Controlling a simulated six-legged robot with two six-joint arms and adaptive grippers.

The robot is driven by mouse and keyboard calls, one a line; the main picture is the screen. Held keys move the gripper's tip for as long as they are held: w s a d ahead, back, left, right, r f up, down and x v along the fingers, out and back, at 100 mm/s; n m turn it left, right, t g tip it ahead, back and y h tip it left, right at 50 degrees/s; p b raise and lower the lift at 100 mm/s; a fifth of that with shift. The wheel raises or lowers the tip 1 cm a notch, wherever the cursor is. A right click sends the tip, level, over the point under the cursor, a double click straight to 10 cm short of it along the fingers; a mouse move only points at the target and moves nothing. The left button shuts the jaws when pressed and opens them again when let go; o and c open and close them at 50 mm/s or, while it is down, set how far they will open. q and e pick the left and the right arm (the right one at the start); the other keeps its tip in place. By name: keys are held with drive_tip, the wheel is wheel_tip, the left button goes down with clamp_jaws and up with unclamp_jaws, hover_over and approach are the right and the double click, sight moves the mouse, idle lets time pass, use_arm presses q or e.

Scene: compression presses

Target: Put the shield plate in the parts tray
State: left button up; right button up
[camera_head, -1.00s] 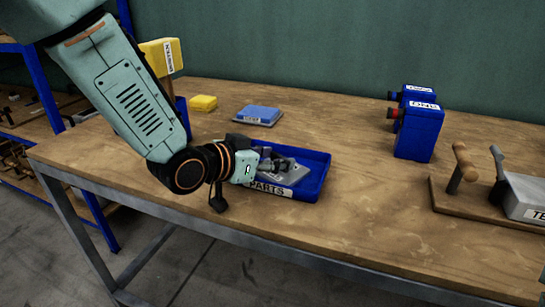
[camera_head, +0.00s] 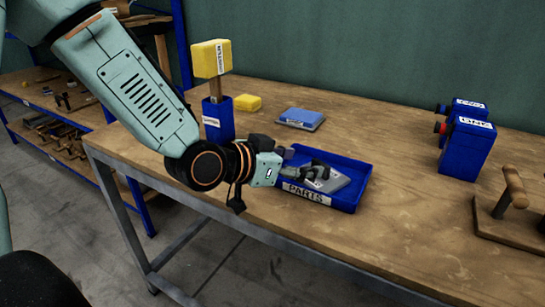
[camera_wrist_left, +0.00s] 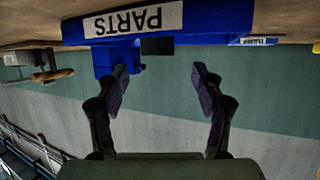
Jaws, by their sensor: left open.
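The blue parts tray (camera_head: 352,196) stands on the workbench with a white PARTS label on its front wall. Its front also shows at the top of the left wrist view (camera_wrist_left: 205,22), where the label is upside down. The grey shield plate (camera_head: 339,184) lies in the tray, partly hidden by my left gripper. My left gripper (camera_head: 312,170) reaches in over the tray's left side, close to the plate; contact cannot be told. In the left wrist view the gripper's two fingers (camera_wrist_left: 163,75) are spread with nothing between them. My right gripper is not in view.
Behind the tray are a blue-grey block (camera_head: 302,119), a yellow block (camera_head: 248,102) and a blue holder (camera_head: 218,120) with a yellow-headed mallet (camera_head: 211,60). Blue boxes (camera_head: 466,148) and a wooden-handled fixture (camera_head: 508,210) stand to the right. Bench is clear between tray and boxes.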

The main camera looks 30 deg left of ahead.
use_arm(q)
drive_tip(key=shift+p+v, duration=0.3)
drive_tip(key=shift+v, duration=0.5)
drive_tip(key=shift+p+v, duration=0.65)
drive_tip(key=shift+v, duration=0.2)
drive_tip(key=shift+s+a+r+p, duration=0.1)
drive_tip(key=shift+s+r+p, duration=0.25)
drive_tip(key=shift+s+p, duration=0.05)
drive_tip(key=p+v, duration=0.2)
drive_tip(key=p, duration=0.2)
drive_tip(key=shift+s+a+r, duration=0.1)
drive_tip(key=shift+s+a, duration=0.05)
drive_tip(key=shift+s, duration=0.05)
drive_tip(key=shift+s+p, duration=0.2)
drive_tip(key=shift+p, duration=0.45)
drive_tip(key=shift+a, duration=0.1)
